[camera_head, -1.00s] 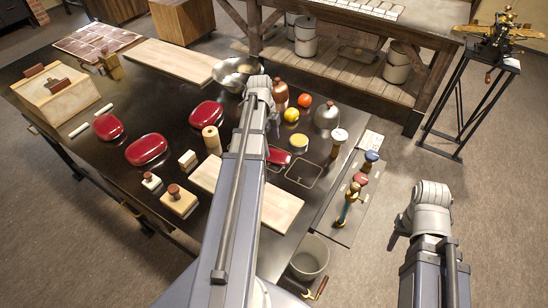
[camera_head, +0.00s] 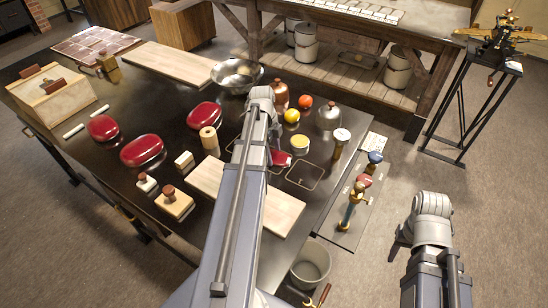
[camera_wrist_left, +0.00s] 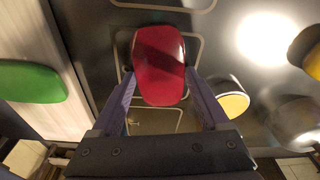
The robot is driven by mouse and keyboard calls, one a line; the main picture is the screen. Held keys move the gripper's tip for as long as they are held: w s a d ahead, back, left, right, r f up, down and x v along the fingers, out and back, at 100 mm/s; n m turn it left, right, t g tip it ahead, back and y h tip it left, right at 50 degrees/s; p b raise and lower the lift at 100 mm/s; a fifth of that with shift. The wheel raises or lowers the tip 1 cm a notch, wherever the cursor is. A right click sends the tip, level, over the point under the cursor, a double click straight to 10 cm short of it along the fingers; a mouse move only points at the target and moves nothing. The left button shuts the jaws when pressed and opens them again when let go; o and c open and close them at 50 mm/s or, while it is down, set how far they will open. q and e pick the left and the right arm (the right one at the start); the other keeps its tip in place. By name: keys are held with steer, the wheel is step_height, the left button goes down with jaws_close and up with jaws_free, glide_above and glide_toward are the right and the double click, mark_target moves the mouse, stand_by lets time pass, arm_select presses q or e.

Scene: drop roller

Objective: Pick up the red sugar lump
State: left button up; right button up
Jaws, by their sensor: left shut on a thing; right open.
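The red sugar lump (camera_wrist_left: 160,65) is glossy and rounded and sits between the two fingers of my left gripper (camera_wrist_left: 162,90) in the left wrist view. The fingers are shut on its sides. In the head view a small part of the lump (camera_head: 282,158) shows beside my left forearm, which hides most of the gripper. I cannot tell whether it is clear of the dark table (camera_head: 250,235). My right gripper (camera_head: 398,241) is off the table at the right, open and empty, its fingers only partly visible.
Outlined rectangles (camera_head: 304,176) mark the tabletop near the lump. A yellow-topped tin (camera_head: 299,145), yellow ball (camera_head: 291,116) and orange ball (camera_head: 306,102) stand close by. A pale board (camera_head: 280,212) lies nearer; a green lump (camera_wrist_left: 30,82) shows in the wrist view. Larger red lumps (camera_head: 143,150) lie left.

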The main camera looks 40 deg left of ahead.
mark_target(273, 156)
arm_select(q)
steer(key=c, duration=0.9)
steer(key=shift+r, duration=0.15)
step_height(273, 156, up, 10)
steer(key=p, duration=1)
